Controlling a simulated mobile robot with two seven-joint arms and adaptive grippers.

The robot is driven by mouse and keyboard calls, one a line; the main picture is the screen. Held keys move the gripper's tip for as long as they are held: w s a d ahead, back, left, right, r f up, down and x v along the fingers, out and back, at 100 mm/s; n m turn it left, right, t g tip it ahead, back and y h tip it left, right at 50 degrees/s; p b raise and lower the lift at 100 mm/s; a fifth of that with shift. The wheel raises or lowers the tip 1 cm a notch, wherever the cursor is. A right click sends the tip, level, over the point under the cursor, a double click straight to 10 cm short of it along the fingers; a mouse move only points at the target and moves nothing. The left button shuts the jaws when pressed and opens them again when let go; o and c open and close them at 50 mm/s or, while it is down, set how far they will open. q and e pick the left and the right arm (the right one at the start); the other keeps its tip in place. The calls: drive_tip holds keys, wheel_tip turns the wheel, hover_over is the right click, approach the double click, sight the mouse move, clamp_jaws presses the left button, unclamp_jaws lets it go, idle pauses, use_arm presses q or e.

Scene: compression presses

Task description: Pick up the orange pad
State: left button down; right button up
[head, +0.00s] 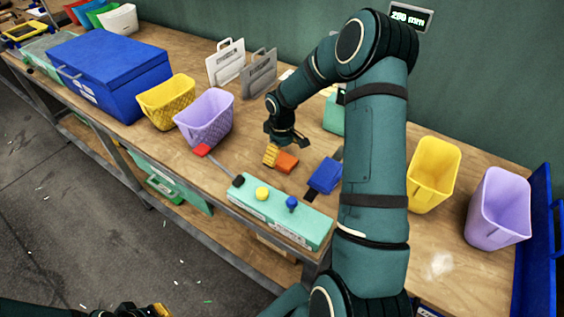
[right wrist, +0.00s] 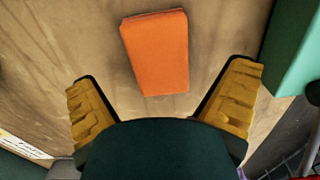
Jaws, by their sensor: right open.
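The orange pad (head: 287,161) lies flat on the wooden bench in the head view, partly behind my right gripper (head: 275,153). In the right wrist view the orange pad (right wrist: 156,52) lies on bare wood, beyond and between the spread yellow fingers of my right gripper (right wrist: 163,88). These fingers are open, with nothing between them, and do not touch the pad. My left gripper (head: 150,310) shows only in part at the bottom edge of the head view, away from the bench; its opening cannot be made out.
A pale green control box (head: 262,218) with colored knobs stands at the bench's front edge. A blue block (head: 324,176) lies right of the pad. Purple (head: 208,120) and yellow (head: 166,102) bins stand to the left, and another yellow bin (head: 433,175) to the right.

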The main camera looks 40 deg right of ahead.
sight(282, 158)
wheel_tip(282, 158, down, 3)
drive_tip(key=c, duration=1)
drive_tip(key=shift+o, duration=0.2)
drive_tip(key=shift+r, duration=0.1)
wheel_tip(282, 158, up, 9)
drive_tip(key=shift+f+p, duration=0.15)
drive_tip(key=shift+p, duration=0.6)
drive_tip(key=shift+r, duration=0.65)
drive_tip(key=shift+o, duration=0.2)
drive_tip(key=shift+c, duration=1.1)
